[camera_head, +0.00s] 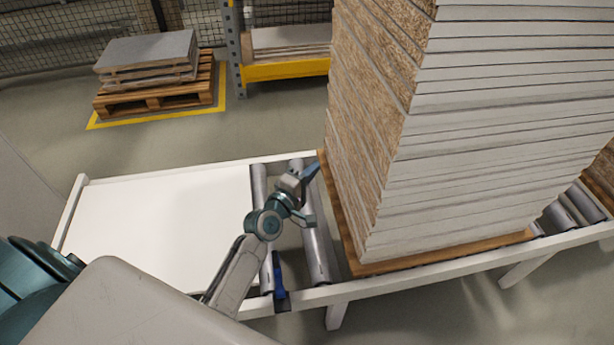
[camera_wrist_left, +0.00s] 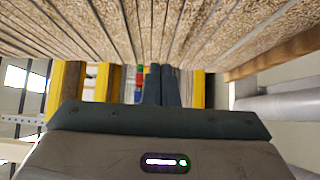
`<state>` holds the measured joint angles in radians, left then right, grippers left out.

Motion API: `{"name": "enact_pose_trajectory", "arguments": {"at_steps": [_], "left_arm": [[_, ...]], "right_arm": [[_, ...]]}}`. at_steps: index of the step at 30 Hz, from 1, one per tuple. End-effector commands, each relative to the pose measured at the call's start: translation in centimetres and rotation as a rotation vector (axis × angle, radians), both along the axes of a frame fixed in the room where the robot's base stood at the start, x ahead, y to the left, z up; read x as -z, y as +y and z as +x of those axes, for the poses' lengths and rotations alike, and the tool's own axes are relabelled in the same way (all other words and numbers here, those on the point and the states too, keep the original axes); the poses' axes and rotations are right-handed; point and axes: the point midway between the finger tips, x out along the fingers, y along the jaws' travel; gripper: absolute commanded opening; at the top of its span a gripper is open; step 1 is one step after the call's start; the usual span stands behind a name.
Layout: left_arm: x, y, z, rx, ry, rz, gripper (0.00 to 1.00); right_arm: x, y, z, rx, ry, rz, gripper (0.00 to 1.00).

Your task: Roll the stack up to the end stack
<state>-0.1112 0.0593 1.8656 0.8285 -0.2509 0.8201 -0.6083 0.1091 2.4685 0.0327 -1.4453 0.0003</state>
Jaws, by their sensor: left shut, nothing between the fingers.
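A tall stack of white-faced boards with raw chipboard edges (camera_head: 490,150) stands on a thin wooden base board (camera_head: 440,257) on the roller conveyor. Its chipboard side also fills the top of the left wrist view (camera_wrist_left: 190,35). Behind it at the right edge, part of another brown stack (camera_head: 603,175) shows, mostly hidden. My left gripper (camera_head: 313,172) is shut and empty, low beside the left face of the tall stack. Its dark fingers show in the left wrist view (camera_wrist_left: 161,86). I cannot tell whether they touch the stack. My right gripper is not in view.
Bare rollers (camera_head: 316,245) lie left of the stack, then a flat white panel (camera_head: 160,225) on the conveyor. A blue part (camera_head: 279,280) sits at the near rail. A pallet of grey boards (camera_head: 150,60) and a yellow-beamed rack (camera_head: 285,70) stand behind, across open floor.

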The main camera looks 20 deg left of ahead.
Motion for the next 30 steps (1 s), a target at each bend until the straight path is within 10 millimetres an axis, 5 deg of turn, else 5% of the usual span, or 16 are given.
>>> {"name": "enact_pose_trajectory", "arguments": {"at_steps": [6,9,17,30], "left_arm": [[0.0,-0.9,4.6,0.0,-0.001,0.0,0.0],[0.0,-2.4,5.4,0.0,0.0,-0.004,0.0],[0.0,-4.1,6.5,0.0,0.001,0.001,0.0],[0.1,-3.8,6.8,0.001,0.0,0.003,0.0]], "right_arm": [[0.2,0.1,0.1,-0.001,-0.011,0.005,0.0],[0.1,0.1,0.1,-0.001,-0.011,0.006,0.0],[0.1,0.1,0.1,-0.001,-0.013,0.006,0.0],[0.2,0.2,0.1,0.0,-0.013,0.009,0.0]]}}
